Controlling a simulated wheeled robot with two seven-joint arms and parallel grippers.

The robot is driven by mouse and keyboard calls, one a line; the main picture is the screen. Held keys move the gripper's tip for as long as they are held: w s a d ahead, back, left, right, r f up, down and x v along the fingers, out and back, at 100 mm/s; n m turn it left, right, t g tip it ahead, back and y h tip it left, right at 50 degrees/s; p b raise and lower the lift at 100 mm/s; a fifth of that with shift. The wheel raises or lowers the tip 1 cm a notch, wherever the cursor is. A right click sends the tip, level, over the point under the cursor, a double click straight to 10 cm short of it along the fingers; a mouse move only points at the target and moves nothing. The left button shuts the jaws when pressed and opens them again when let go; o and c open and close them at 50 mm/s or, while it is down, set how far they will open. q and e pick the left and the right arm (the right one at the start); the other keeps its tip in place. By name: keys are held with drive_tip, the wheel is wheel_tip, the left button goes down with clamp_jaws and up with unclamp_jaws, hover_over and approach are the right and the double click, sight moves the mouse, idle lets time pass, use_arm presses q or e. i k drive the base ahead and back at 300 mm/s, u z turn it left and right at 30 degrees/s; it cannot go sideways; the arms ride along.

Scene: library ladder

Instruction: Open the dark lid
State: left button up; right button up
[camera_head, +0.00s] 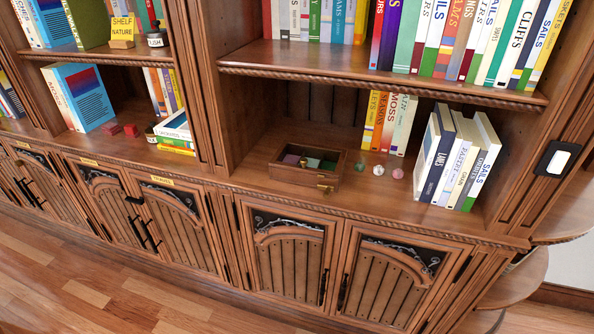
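A small brown wooden box (292,174) stands on the lower shelf of the middle bookcase. Its dark top area shows purple and green patches within a wooden rim. I cannot tell whether this is an open inside or a lid with panes. A small brass-coloured piece (325,187) shows at the front right of the box. No separate dark lid can be made out. Neither of my grippers is in view.
Three small balls or stones, one green (360,168), one whitish (378,170) and one pink (398,173), lie right of the box. Leaning books (455,160) stand further right, upright books (388,123) behind. Closed cupboard doors (285,262) lie below; the upper shelf (380,80) overhangs.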

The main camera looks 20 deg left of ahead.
sight(273, 162)
drive_tip(key=u, duration=1.95)
drive_tip(key=i, duration=1.15)
drive_tip(key=z, duration=1.4)
